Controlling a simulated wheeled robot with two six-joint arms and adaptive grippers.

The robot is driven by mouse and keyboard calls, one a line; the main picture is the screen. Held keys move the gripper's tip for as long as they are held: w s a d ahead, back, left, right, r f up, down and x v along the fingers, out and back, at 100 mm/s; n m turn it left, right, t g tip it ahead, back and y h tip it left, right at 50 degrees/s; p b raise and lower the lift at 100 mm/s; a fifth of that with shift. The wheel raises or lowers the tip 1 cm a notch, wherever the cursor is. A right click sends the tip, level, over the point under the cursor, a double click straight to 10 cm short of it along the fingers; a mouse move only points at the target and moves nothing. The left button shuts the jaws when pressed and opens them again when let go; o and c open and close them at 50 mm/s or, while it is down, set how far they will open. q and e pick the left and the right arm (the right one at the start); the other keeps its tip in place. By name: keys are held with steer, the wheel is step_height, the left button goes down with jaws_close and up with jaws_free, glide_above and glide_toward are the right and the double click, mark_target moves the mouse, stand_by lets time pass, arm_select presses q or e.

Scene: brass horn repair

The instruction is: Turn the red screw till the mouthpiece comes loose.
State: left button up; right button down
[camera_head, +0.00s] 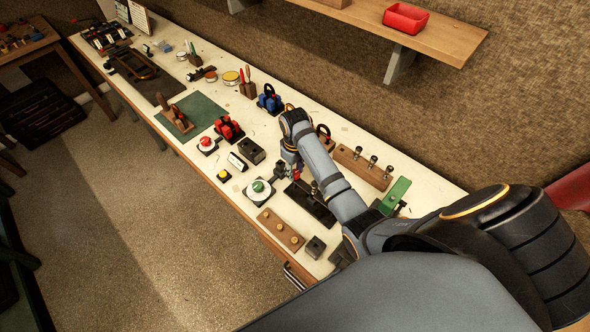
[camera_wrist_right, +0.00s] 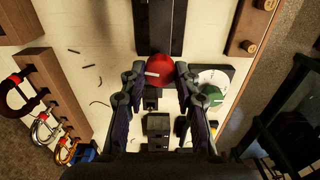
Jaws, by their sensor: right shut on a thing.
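My right gripper (camera_head: 290,164) reaches down over the middle of the long workbench. In the right wrist view its two fingers (camera_wrist_right: 160,72) are shut on the red screw (camera_wrist_right: 160,75), a round red head with a pale mark on its face. In the head view a small part of the red screw (camera_head: 297,174) shows beside the fingers. What the screw sits in is mostly hidden by the gripper, and I cannot make out the mouthpiece in it. My left gripper is not in view.
A white disc with a green knob (camera_head: 258,188) stands close by, as does a long dark tray (camera_head: 311,205). A wooden rack (camera_head: 346,157) with several metal pieces is behind my arm. A red press (camera_head: 229,128) and a dark block (camera_head: 251,150) stand to the left.

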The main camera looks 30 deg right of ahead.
steer(key=m, duration=0.4)
steer(key=shift+w+r+m, duration=0.1)
steer(key=shift+m, duration=0.2)
steer(key=m, duration=0.3)
steer(key=shift+m, duration=0.4)
steer(key=m, duration=0.4)
steer(key=shift+d, duration=0.1)
steer(key=shift+m, duration=2)
steer(key=c, duration=1)
jaws_free()
